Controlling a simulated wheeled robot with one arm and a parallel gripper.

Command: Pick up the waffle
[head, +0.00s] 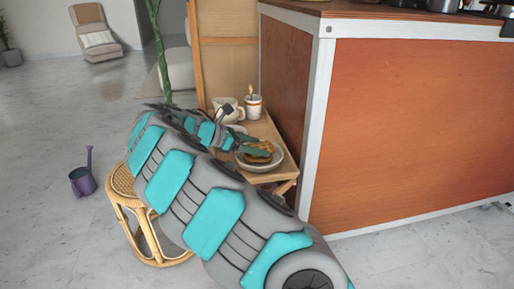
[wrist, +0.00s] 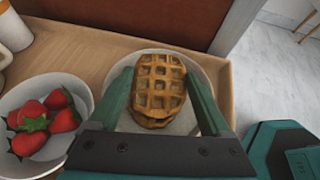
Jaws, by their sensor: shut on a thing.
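The waffle (wrist: 158,88) is golden brown with a square grid. It lies over a pale plate (wrist: 205,75) on the small wooden table. My gripper (wrist: 160,80) has its two green fingers on either side of the waffle, shut on it. In the head view the waffle (head: 258,151) shows above the plate (head: 268,166) at the table's front, with my gripper (head: 256,148) at it. I cannot tell whether the waffle touches the plate.
A bowl (wrist: 80,90) of strawberries (wrist: 62,120) stands left of the plate. A mug (head: 226,110) and a white cup (head: 253,108) stand further back on the table (head: 262,130). The orange counter (head: 420,120) rises at the right. A rattan stool (head: 122,185) and purple watering can (head: 83,182) stand left.

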